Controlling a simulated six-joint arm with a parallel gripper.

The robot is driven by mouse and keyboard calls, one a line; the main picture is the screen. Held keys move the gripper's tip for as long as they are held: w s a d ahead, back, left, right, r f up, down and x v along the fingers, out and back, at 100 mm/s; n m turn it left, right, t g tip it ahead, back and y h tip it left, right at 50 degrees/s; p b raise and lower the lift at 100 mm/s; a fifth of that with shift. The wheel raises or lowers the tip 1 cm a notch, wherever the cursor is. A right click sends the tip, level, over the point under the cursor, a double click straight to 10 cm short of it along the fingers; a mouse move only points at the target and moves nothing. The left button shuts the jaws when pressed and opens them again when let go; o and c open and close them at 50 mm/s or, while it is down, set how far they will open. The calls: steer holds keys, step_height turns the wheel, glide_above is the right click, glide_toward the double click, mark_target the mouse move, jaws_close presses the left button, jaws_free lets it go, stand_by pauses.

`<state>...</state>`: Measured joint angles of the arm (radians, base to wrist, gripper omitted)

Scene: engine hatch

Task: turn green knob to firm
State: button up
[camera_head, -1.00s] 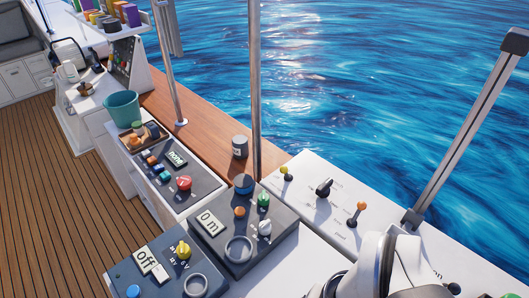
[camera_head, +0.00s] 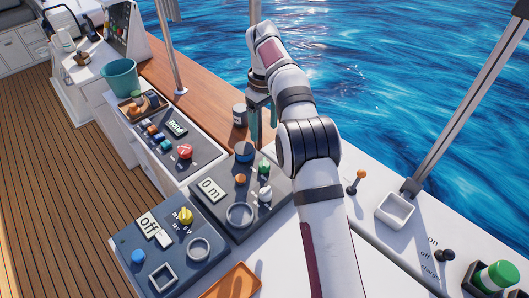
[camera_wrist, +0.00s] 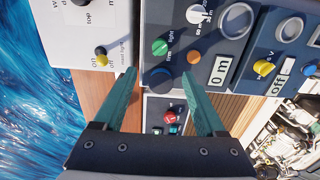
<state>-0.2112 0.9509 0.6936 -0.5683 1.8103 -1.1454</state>
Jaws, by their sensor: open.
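The green knob (camera_head: 264,167) sits on the dark panel with the "0 m" display (camera_head: 210,188), at its far right corner. In the wrist view the green knob (camera_wrist: 160,47) shows beyond the fingertips, between the words "light" and "firm". Which way it points is too small to tell. My gripper (camera_head: 262,124) is open and empty over the wooden ledge, beyond the panel. In the wrist view its two teal fingers (camera_wrist: 158,73) stand wide apart, with the blue knob (camera_wrist: 160,78) between their tips. Nothing is held.
A white knob (camera_head: 265,194), an orange button (camera_head: 240,179) and a round ring (camera_head: 240,215) share the panel. A panel with a red knob (camera_head: 185,151) lies left. An orange-tipped lever (camera_head: 361,175) stands right.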

mark_target(264, 162)
step_height(264, 162, down, 14)
steer(key=shift+f, duration=0.1)
jaws_close()
stand_by(0.4)
